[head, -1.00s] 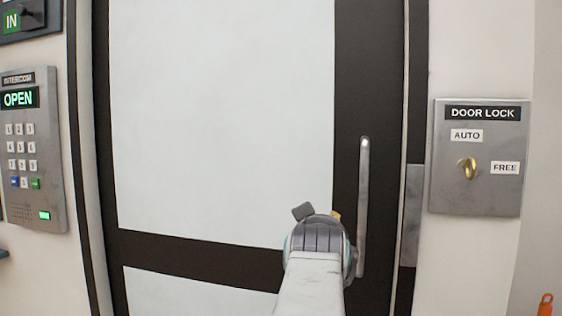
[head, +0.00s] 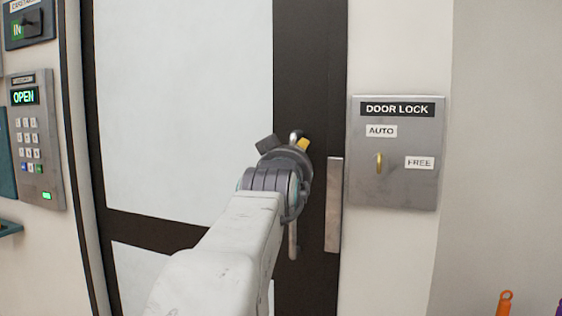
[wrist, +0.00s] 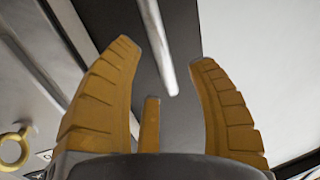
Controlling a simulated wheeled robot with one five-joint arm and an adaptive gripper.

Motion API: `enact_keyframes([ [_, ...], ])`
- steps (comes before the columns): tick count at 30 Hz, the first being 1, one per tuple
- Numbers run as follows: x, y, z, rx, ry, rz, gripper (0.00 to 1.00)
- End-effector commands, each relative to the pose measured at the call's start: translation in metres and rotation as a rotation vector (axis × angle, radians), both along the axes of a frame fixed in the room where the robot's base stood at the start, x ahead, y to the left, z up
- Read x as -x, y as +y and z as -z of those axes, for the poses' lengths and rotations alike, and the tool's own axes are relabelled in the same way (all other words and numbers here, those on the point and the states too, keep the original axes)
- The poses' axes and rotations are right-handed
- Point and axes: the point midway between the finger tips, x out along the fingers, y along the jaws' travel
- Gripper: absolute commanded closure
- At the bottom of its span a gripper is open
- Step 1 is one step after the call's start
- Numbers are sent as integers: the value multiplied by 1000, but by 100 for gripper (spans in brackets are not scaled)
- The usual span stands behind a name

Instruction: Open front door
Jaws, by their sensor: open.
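The front door (head: 190,110) has pale panels in a dark frame and looks closed. Its vertical metal handle (head: 293,240) is on the dark right stile, with its middle hidden behind my gripper. My gripper (head: 284,143) is at the upper part of the handle in the head view. In the wrist view, my yellow fingers (wrist: 164,60) are spread apart. The handle bar (wrist: 160,45) shows between them, its near end free, with gaps on both sides. I cannot tell how far ahead of the fingers it is.
Right of the door, a door lock panel (head: 395,190) with AUTO and FREE labels holds a brass key (head: 379,163), upright. A metal strike plate (head: 333,205) is on the frame. An orange object (head: 505,303) is at the lower right.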

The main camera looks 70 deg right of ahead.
Motion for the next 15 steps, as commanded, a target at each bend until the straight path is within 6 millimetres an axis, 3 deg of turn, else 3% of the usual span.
enact_keyframes([
  [6, -5, -24, 0, -1, 0, -1, 48],
  [15, -9, -40, 0, 1, 0, -1, 48],
])
